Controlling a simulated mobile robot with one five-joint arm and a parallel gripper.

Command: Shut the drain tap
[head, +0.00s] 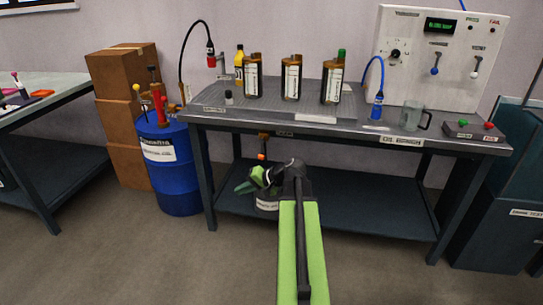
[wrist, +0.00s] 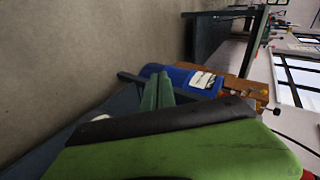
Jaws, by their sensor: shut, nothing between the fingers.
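A drain tap (head: 262,156) with a small orange part hangs under the front of the oil bench, on a short dark pipe. It is too small to tell which way its handle is turned. A dark labelled container (head: 267,205) stands on the lower shelf below it, partly hidden by my arm. My gripper (head: 243,187) is shut and empty, pointing left, below and a little left of the tap and apart from it. In the wrist view its green fingers (wrist: 160,90) are together, pointing towards the blue drum. The tap cannot be made out in the wrist view.
The oil bench (head: 300,118) holds several brown bottles and a clear jug (head: 412,116). Its front leg (head: 203,180) stands left of my gripper. A blue drum (head: 172,180) is left of it, also in the wrist view (wrist: 180,76). Floor in front is clear.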

